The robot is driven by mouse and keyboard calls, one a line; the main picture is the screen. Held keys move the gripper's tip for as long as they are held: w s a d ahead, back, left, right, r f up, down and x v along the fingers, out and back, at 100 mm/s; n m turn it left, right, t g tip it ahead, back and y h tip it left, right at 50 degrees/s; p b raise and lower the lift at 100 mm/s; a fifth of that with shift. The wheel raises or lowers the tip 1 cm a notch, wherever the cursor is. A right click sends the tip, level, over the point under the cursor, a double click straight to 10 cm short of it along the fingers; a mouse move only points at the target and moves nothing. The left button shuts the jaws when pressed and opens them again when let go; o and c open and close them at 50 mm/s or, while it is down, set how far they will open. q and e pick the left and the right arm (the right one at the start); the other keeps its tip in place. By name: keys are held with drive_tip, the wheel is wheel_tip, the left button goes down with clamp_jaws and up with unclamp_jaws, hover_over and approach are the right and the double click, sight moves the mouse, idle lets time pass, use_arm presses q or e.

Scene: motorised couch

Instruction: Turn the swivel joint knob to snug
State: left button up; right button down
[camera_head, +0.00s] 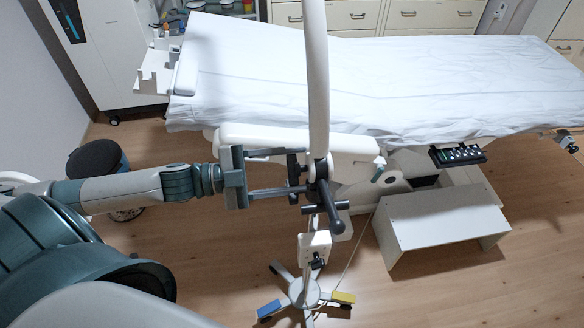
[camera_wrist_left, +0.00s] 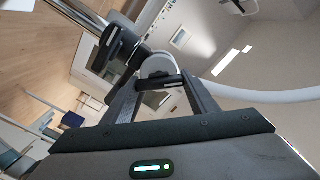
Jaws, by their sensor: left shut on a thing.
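The dark swivel joint knob (camera_head: 292,168) sits on the left side of the white swivel joint (camera_head: 319,167), at the foot of a curved white pole. My left gripper (camera_head: 297,172) reaches in from the left, one finger on the far side of the knob and one on the near side, shut on it. In the left wrist view, my fingers (camera_wrist_left: 160,82) close around the dark knob in front of the round white joint (camera_wrist_left: 158,66). The fingers partly hide the knob, so its turn angle cannot be read. My right gripper is in neither view.
A dark lever handle (camera_head: 330,206) hangs just below the joint. The stand's wheeled base (camera_head: 304,290) has blue and yellow pedals. The sheeted couch (camera_head: 420,80) lies behind, and a white step (camera_head: 440,222) stands at right. A dark stool (camera_head: 97,162) is at left.

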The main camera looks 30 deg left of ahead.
use_arm(q)
drive_tip(key=o, duration=1)
drive_tip(key=shift+o, duration=0.2)
drive_tip(key=shift+a, duration=0.1)
drive_tip(key=v, duration=1.7)
drive_tip(key=shift+s, duration=0.15)
drive_tip(key=shift+a, duration=0.1)
idle(0.5)
